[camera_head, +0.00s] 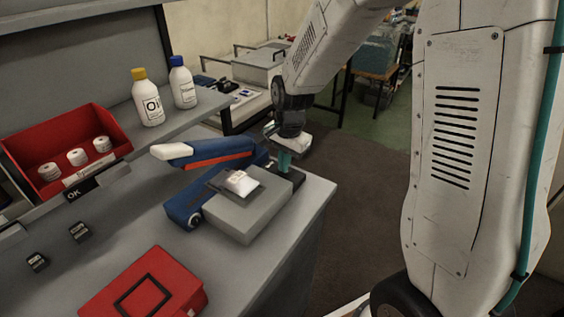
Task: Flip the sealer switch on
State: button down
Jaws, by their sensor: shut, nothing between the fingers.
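The sealer is blue (183,212) with a raised white-tipped arm (175,150) and a red strip along its underside. It stands on the grey workbench. A round dark knob (195,220) shows on its front end. I cannot make out the on/off switch. My gripper (284,164) points down at the sealer's far right end, by the back edge of the grey block. Its teal fingers are shut and empty. I cannot tell whether they touch the sealer.
A small packet (240,183) lies on the grey block (246,217). A red box (150,290) sits in front. A red bin (30,150) with white rolls stands left. Two bottles, yellow-capped (149,108) and blue-capped (184,90), stand on the shelf. Open floor lies right of the bench.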

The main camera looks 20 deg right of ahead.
notch_tip(320, 180, up, 14)
jog(key=w+a, duration=0.1)
jog(key=w, duration=0.1)
dwell(0.4)
jog(key=shift+a+f, duration=0.1)
dwell(0.4)
jog(key=s+r+n, duration=0.1)
jog(key=s+n, duration=0.4)
jog(key=s, duration=0.9)
jog(key=s+d+r+n, duration=0.1)
jog(key=s+n, duration=0.5)
jog(key=s, duration=0.9)
jog(key=shift+s+d+r+n+h, duration=0.15)
jog(key=shift+d+r+n+h, duration=0.15)
jog(key=shift+r, duration=0.3)
